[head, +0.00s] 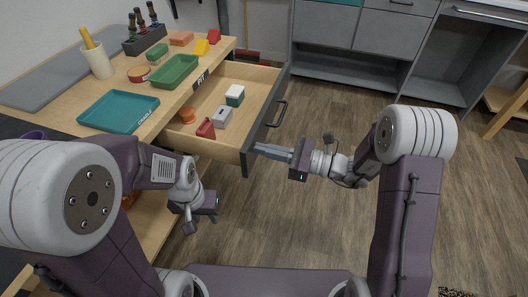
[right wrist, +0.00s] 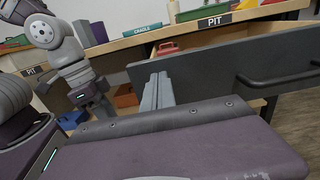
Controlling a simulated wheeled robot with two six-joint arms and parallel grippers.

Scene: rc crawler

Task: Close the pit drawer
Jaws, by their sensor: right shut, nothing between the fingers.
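The pit drawer (head: 254,83) is pulled out from the bench under the label PIT, with a dark front panel and a dark bar handle (head: 277,114). Inside it lie a red block, grey and green-white boxes and an orange piece. My right gripper (head: 256,150) is shut, its fingertips at the near end of the drawer front; whether they touch it I cannot tell. In the right wrist view the shut fingers (right wrist: 157,92) stand before the drawer front (right wrist: 235,67). My left gripper (head: 197,222) hangs low in front of the bench, pointing down; its jaw opening is unclear.
Grey cabinets (head: 362,38) line the back. The wooden floor (head: 300,220) right of the drawer is clear apart from my right arm.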

